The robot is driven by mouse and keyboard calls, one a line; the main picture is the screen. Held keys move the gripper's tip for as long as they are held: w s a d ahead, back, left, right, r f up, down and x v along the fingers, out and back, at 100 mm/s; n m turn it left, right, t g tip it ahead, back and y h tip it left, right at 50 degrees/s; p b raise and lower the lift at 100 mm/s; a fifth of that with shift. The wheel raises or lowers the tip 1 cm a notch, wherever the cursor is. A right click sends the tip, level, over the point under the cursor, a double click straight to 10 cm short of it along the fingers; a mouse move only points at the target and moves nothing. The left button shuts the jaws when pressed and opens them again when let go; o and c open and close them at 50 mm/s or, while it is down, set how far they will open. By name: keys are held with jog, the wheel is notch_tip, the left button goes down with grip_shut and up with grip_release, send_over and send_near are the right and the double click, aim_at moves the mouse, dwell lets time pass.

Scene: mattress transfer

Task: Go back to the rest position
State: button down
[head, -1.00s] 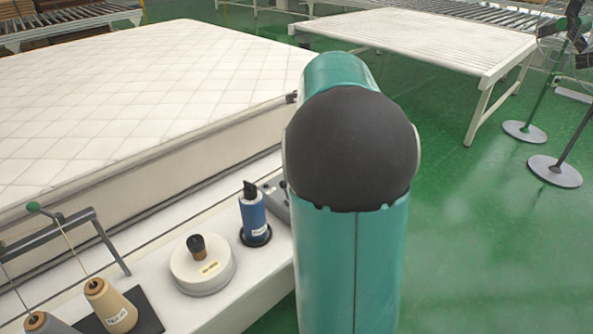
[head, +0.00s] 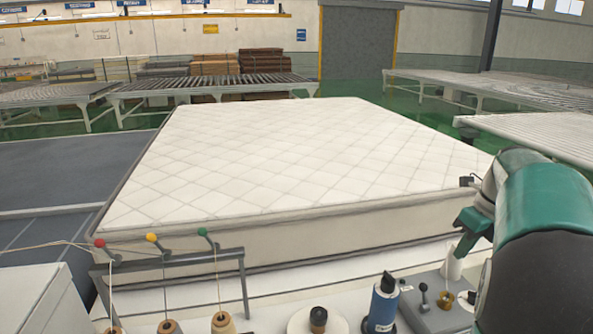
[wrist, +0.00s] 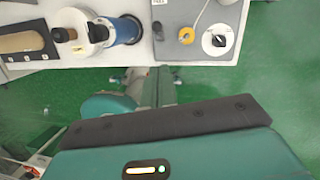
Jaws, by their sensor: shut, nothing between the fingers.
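My arm, teal with dark joints, fills the right edge of the head view and covers part of the bench. The wrist view looks down past my own teal body with a dark strip. A quilted white mattress (head: 290,155) lies flat behind the bench, apart from the teal arm segment as far as I can tell. A small dark piece (head: 467,182) shows at its right corner.
The white bench (wrist: 90,65) carries a blue cylinder (head: 383,303), a round white part (head: 305,322), thread cones (head: 223,322) and a grey block with a knob (head: 435,312). A thread rack (head: 170,258) stands at its left. Slatted tables (head: 500,88) stand behind. Green floor (wrist: 270,90) is clear beside the bench.

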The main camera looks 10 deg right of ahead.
jog(key=s+a+r+n+t, duration=0.1)
jog(key=s+a+n, duration=0.2)
jog(key=a+n, duration=0.65)
jog(key=s+a+n+t, duration=0.1)
jog(key=s+a+n, duration=0.2)
jog(key=a+n, duration=0.6)
jog(key=s+a+f+n, duration=0.2)
jog(key=s+a+n, duration=0.2)
jog(key=a+n, duration=0.2)
jog(key=s+a+f+n+t+h, duration=0.1)
jog(key=s+a+n, duration=0.3)
jog(key=n, duration=0.5)
jog(key=shift+a+f+t+h, duration=0.3)
jog(key=shift+a+f, duration=0.45)
jog(key=shift+a, duration=0.5)
jog(key=shift+s+d, duration=0.1)
jog(key=shift+d, duration=0.1)
